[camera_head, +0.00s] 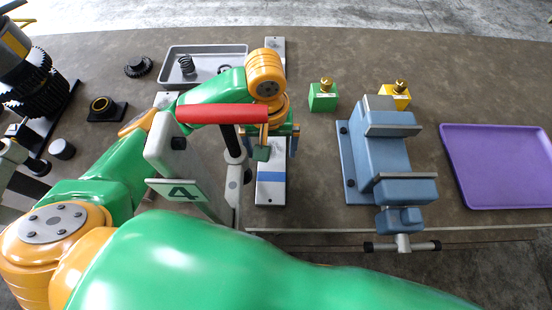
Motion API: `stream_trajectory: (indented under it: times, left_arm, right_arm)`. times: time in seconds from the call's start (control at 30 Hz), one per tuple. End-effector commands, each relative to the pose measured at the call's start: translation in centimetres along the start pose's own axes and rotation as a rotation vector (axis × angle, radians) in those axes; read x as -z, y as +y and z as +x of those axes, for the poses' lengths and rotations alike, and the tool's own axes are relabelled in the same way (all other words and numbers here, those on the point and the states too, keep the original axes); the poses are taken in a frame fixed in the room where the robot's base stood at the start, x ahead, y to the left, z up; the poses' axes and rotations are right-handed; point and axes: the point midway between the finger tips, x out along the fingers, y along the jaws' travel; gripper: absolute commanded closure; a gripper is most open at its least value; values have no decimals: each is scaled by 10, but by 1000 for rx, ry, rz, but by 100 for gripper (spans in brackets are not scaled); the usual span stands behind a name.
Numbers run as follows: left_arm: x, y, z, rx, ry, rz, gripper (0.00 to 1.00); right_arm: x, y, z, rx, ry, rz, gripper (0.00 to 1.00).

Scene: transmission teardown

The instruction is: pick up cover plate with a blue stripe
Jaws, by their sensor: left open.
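The cover plate with a blue stripe (271,190) is a pale, flat plate on the bench, just left of the blue vise. Its blue stripe crosses the near part. A pale end with a hole (276,45) shows beyond my arm and looks like the same plate, but the middle is hidden. My left gripper (270,142) is over the plate, with its fingers apart towards the plate's two sides. I cannot tell whether they touch it. My right gripper is not in view.
A red-handled lever (222,113) and a "4" sign (182,191) stand close left of the gripper. The blue vise (380,155) is to the right, with green (323,98) and yellow (396,97) blocks behind.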

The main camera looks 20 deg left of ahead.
Motion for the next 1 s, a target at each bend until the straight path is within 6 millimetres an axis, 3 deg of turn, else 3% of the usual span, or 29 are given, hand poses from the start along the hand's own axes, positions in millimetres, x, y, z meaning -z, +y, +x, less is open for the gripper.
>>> stream_trajectory:
  times: [0.2, 0.43, 0.7, 1.0]
  left_arm:
    - [-6, -3, 25, 21, -17, 28, 0]
    - [1, -2, 63, 22, -16, 27, 0]
    - [2, -1, 71, 18, -11, 28, 3]
    - [2, -1, 70, 18, -11, 28, 84]
  right_arm:
    - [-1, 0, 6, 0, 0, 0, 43]
    - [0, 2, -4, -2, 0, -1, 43]
    - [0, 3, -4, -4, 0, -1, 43]
    - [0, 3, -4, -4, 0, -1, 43]
